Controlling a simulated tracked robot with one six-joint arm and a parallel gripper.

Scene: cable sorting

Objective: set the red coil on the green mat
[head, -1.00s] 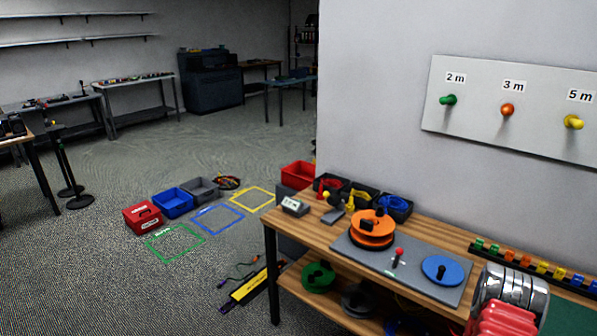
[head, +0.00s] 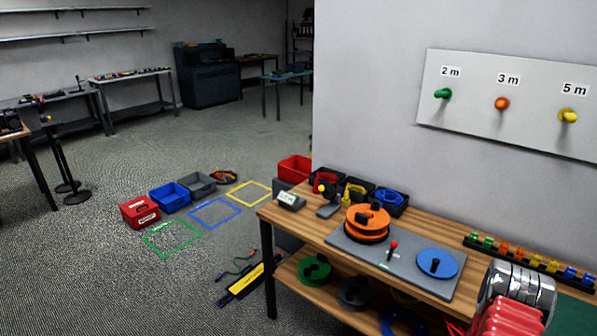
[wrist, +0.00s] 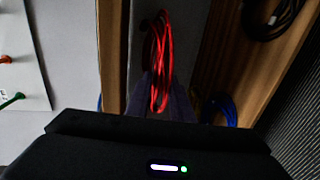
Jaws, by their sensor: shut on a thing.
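The red coil (wrist: 158,62) hangs as a narrow loop in the wrist view. My gripper (wrist: 163,100) is shut on its lower part, with the purplish fingers on both sides of it. The dark green mat (head: 574,318) shows only in part at the lower right of the head view, on the wooden tabletop, partly behind my arm. My gripper is not clearly visible in the head view. The gap between the coil and the mat cannot be judged.
The wooden table (head: 300,217) carries a grey board (head: 420,278) with an orange reel (head: 367,224) and a blue disc (head: 437,264). A strip of coloured clips (head: 530,258) runs along the wall. Pegs stick out of the wall panel (head: 475,95). A blue coil (wrist: 219,110) shows in the wrist view.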

